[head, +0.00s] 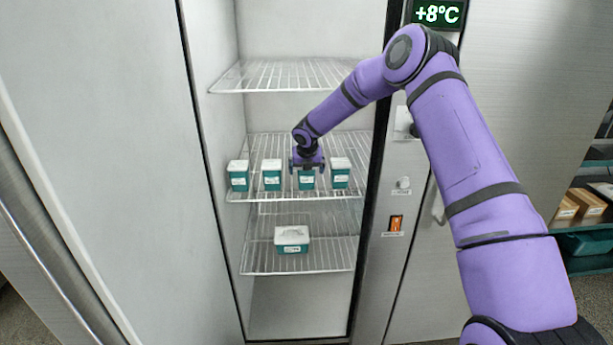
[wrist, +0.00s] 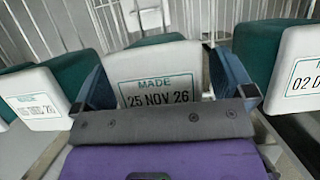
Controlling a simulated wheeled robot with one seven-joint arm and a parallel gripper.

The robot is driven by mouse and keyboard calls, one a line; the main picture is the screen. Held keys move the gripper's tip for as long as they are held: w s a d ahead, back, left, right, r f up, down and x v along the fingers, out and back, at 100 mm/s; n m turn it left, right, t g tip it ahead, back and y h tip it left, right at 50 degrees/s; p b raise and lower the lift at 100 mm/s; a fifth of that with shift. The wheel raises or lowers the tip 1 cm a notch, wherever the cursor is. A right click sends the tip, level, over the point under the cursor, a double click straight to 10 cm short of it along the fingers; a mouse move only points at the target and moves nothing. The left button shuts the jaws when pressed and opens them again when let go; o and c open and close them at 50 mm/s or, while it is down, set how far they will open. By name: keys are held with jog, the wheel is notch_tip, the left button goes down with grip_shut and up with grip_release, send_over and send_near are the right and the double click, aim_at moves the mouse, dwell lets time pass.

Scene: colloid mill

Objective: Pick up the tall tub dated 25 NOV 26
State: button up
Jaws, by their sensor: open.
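The tub dated 25 NOV 26 (wrist: 155,68) has a white lid with a "MADE" label and a green body. It stands third from the left in the front row on the middle shelf, and its green front (head: 307,182) shows below my gripper in the head view. My gripper (head: 307,163) is open at this tub. In the wrist view my gripper (wrist: 166,84) has one blue finger on each side of the lid. I cannot tell whether either finger touches it.
Similar tubs stand close on both sides: one at the left (wrist: 30,98), and one at the right (wrist: 298,72) whose date starts "02 D". The wire shelf (head: 300,145) is clear behind the row. A wider tub (head: 292,240) sits on the lower shelf. The upper shelf (head: 285,75) is empty.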

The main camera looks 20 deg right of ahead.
jog(key=shift+w, duration=0.1)
jog(key=shift+c, duration=0.5)
jog(key=c, duration=1.1)
jog(key=shift+r, duration=0.1)
